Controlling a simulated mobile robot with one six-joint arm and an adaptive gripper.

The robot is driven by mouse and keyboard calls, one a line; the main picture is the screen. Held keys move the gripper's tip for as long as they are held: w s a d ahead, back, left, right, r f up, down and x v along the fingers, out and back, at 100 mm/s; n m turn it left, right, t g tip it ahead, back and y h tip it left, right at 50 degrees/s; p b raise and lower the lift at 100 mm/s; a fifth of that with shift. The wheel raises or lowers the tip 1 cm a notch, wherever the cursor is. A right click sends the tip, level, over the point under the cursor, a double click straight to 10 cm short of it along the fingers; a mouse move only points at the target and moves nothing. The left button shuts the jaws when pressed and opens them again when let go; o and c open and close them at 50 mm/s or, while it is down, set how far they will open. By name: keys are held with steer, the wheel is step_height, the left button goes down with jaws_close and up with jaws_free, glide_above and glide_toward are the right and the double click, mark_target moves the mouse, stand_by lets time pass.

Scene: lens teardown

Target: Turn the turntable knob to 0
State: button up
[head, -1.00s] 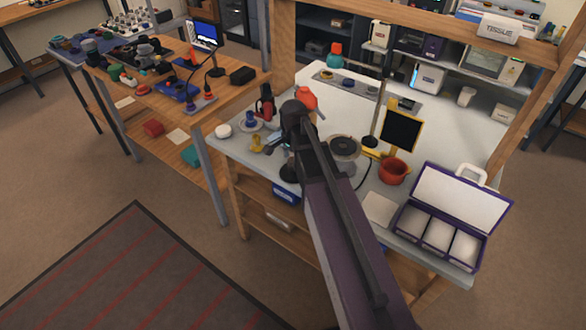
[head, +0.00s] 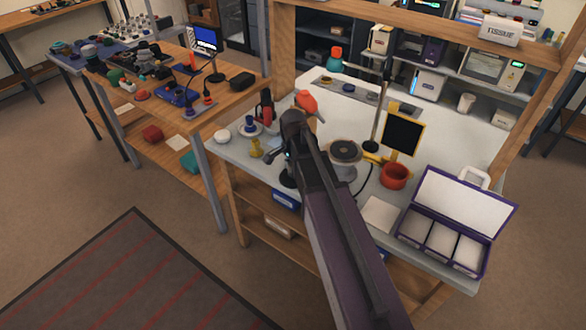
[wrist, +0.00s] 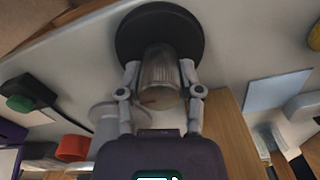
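In the wrist view, a grey ribbed cylindrical knob (wrist: 160,78) stands out from a round black base (wrist: 135,30). My gripper (wrist: 160,72) has one finger on each side of it, and both fingertips appear to touch its sides. In the head view, my gripper (head: 287,160) is at the front of the grey bench, left of the turntable (head: 345,151), which has a dark round top. My arm hides most of the knob there; part of the black base (head: 287,181) shows below the gripper.
A red pot (head: 394,175), a yellow-framed dark screen (head: 402,135) and an open purple case (head: 462,200) stand to the right. A yellow piece (head: 256,148) and a white round piece (head: 222,137) lie to the left. A pale sheet (head: 379,214) lies near the front edge.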

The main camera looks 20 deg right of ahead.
jaws_close()
steer(key=shift+n, duration=0.5)
steer(key=n, duration=0.3)
steer(key=shift+n, duration=0.3)
steer(key=n, duration=0.4)
steer(key=shift+s+n, duration=0.1)
steer(key=shift+n, duration=0.2)
steer(key=n, duration=0.4)
steer(key=shift+n, duration=0.3)
steer(key=n, duration=0.4)
